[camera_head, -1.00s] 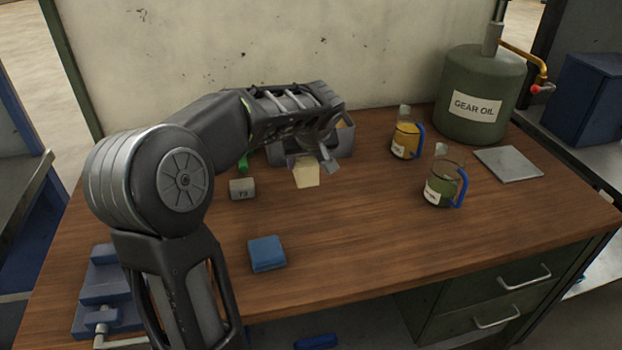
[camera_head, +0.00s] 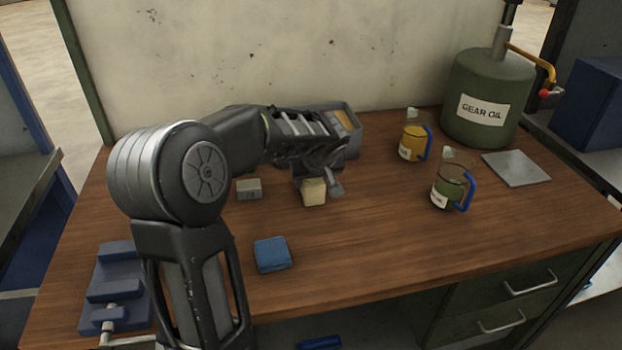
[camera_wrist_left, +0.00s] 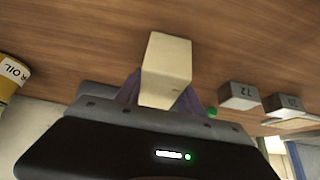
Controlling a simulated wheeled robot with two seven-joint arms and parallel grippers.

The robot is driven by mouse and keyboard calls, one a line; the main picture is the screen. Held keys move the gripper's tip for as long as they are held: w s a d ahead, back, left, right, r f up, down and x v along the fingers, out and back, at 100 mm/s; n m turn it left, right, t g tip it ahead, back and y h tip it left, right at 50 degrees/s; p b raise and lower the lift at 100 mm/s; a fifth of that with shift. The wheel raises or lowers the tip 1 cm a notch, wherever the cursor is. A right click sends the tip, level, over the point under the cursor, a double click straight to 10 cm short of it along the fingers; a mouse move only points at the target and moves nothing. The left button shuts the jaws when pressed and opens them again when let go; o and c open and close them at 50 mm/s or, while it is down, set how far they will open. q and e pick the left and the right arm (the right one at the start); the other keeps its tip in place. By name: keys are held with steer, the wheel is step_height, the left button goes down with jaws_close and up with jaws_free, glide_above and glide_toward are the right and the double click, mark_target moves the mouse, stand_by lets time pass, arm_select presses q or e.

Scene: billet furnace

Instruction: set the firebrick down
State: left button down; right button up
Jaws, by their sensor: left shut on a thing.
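The firebrick (camera_head: 314,192) is a pale cream block at the middle of the wooden workbench (camera_head: 365,240). My left gripper (camera_head: 318,183) is shut on it from behind. In the left wrist view the firebrick (camera_wrist_left: 166,70) stands out between the fingers, with the wood surface close to it. I cannot tell whether its underside touches the bench. My right gripper is not in view.
A small grey block (camera_head: 249,188) lies left of the firebrick, and a blue block (camera_head: 272,254) lies nearer the front. A grey bin (camera_head: 350,140) stands behind. Two jugs (camera_head: 412,142) (camera_head: 452,188) and the gear oil drum (camera_head: 487,95) stand right. The front right is clear.

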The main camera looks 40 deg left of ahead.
arm_select(q)
steer(key=shift+f, duration=0.1)
steer(key=shift+f, duration=0.1)
steer(key=c, duration=0.7)
jaws_free()
steer(key=shift+r, duration=0.3)
steer(key=v, duration=1.2)
steer(key=shift+f+b, duration=0.1)
steer(key=shift+b, duration=0.3)
steer(key=shift+o, duration=0.3)
